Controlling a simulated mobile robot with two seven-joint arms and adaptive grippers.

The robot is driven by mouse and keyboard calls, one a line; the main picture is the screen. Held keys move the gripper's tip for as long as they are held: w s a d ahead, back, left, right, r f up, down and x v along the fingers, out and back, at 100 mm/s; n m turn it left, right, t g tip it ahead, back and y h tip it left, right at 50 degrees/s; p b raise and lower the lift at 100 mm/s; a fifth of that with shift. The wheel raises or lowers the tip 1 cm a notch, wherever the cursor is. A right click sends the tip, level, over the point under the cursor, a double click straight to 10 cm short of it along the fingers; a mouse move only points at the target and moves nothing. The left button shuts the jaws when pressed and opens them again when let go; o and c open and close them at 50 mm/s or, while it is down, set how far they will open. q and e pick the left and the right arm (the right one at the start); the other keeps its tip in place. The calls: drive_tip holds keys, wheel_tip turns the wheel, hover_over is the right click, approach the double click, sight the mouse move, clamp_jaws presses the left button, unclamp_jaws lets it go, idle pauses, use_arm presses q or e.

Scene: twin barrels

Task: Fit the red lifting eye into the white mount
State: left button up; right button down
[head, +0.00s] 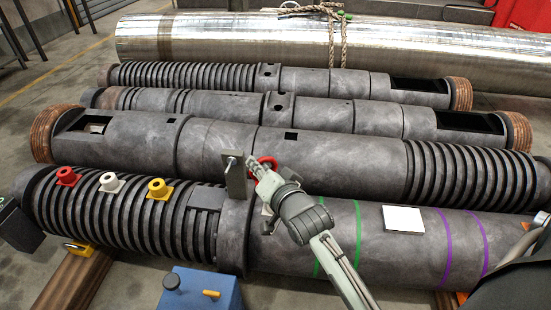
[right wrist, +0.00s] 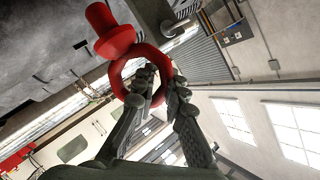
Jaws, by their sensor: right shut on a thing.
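The red lifting eye (head: 268,161) is held by my right gripper (head: 262,172) above the front barrels, near an upright grey bracket. In the right wrist view the eye shows as a red ring (right wrist: 117,80) with a thick red stem (right wrist: 104,30) pointing up-left. My right fingertips (right wrist: 158,86) are shut on the ring's side. The white mount (head: 111,182) sits on the ribbed left part of the front barrel, left of the gripper and well apart from it.
A red mount (head: 67,176) and a yellow mount (head: 158,189) flank the white one. The grey bracket (head: 235,176) stands upright between the gripper and the mounts. A blue box (head: 200,290) stands at the front. A white square (head: 403,219) lies on the barrel.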

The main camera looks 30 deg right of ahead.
use_arm(q)
drive_tip(key=shift+s+d+r, duration=0.25)
drive_tip(key=shift+r, duration=0.3)
use_arm(e)
drive_tip(key=w+d+f+h, duration=0.1)
drive_tip(key=w+d+f, duration=0.3)
drive_tip(key=w+d, duration=0.1)
drive_tip(key=shift+d+f+m, duration=0.2)
drive_tip(key=shift+d+m, duration=0.2)
drive_tip(key=shift+d, duration=0.15)
use_arm(q)
drive_tip(key=shift+t, duration=0.4)
drive_tip(key=r+b, duration=0.1)
drive_tip(key=r, duration=0.1)
drive_tip(key=r+b, duration=0.1)
drive_tip(key=r, duration=0.2)
drive_tip(key=shift+s+d+r+b, duration=0.25)
drive_tip(key=shift+d+r+b, duration=0.05)
drive_tip(key=shift+d+b, duration=0.1)
use_arm(e)
wheel_tip(320, 180, down, 6)
drive_tip(key=shift+s+r, duration=0.1)
drive_tip(key=shift+s, duration=0.05)
use_arm(q)
drive_tip(key=shift+r+p, duration=0.5)
drive_tip(key=shift+p, duration=0.05)
use_arm(e)
drive_tip(key=shift+r, duration=0.1)
